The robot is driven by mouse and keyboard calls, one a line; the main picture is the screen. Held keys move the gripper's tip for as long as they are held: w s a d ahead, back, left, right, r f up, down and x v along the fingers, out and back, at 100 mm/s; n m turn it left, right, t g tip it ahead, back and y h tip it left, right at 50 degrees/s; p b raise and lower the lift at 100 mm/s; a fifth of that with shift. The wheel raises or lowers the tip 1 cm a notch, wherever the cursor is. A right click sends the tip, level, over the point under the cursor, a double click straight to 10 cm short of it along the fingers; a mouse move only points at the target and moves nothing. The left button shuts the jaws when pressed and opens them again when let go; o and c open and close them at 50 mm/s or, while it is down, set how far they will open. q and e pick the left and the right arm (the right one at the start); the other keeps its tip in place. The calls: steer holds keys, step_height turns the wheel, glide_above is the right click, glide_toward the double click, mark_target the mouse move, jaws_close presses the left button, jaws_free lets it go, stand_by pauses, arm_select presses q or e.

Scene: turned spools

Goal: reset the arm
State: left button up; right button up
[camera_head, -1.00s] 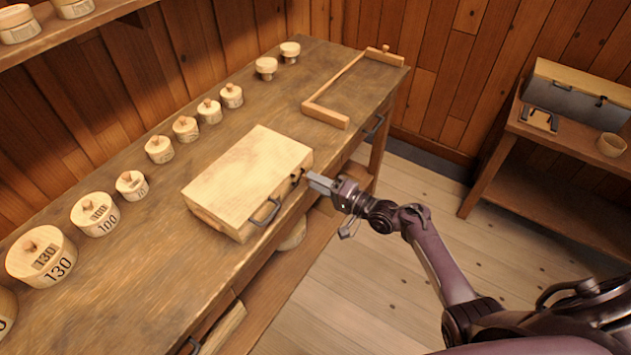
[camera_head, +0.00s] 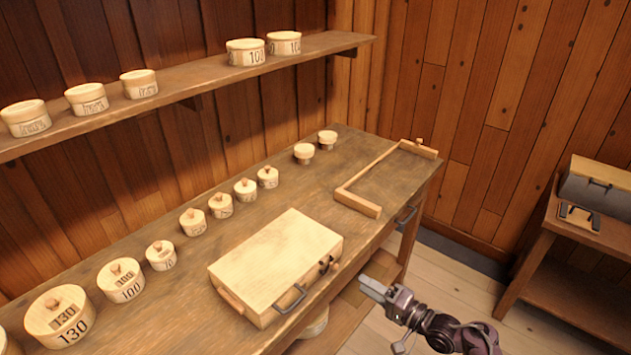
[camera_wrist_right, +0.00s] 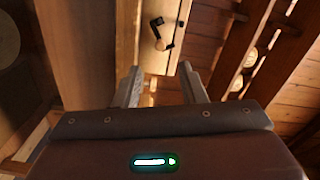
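My right gripper (camera_head: 368,286) is in front of the bench, a little clear of the wooden case's front side. In the right wrist view its two fingers (camera_wrist_right: 160,88) stand apart with nothing between them. The closed pale wooden case (camera_head: 275,265) lies on the bench, with a dark handle and a latch on its front. The case's front with the latch also shows ahead of the fingers in the right wrist view (camera_wrist_right: 150,60). My left gripper is in no view.
Several round lidded boxes (camera_head: 122,281) line the bench (camera_head: 150,325) along its back. A wooden frame (camera_head: 358,203) lies at its far end. A wall shelf (camera_head: 200,88) holds more boxes. A side table (camera_head: 580,240) bears a grey-sided case (camera_head: 600,188). Open floor lies between.

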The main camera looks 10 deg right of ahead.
steer(key=s+a+f+n+g+h, duration=0.15)
steer(key=s+f, duration=0.35)
steer(key=f, duration=0.5)
steer(key=s+f+n+g+h, duration=0.1)
steer(key=s+f+g+h, duration=0.2)
steer(key=s+f, duration=0.5)
steer(key=s+a+f+n+g+h, duration=0.1)
steer(key=s+f+g+h, duration=0.15)
steer(key=f, duration=0.85)
steer(key=s+f+n+g+h, duration=0.1)
steer(key=s+f, duration=0.3)
steer(key=s, duration=0.5)
steer(key=s+d+f+n+g+h, duration=0.1)
steer(key=s+f+n+g, duration=0.2)
steer(key=s, duration=0.7)
steer(key=s+f+n+g+h, duration=0.2)
steer(key=s+f, duration=0.4)
steer(key=s, duration=0.4)
steer(key=shift+d, duration=0.15)
steer(key=shift+n, duration=0.25)
steer(key=shift+c, duration=0.3)
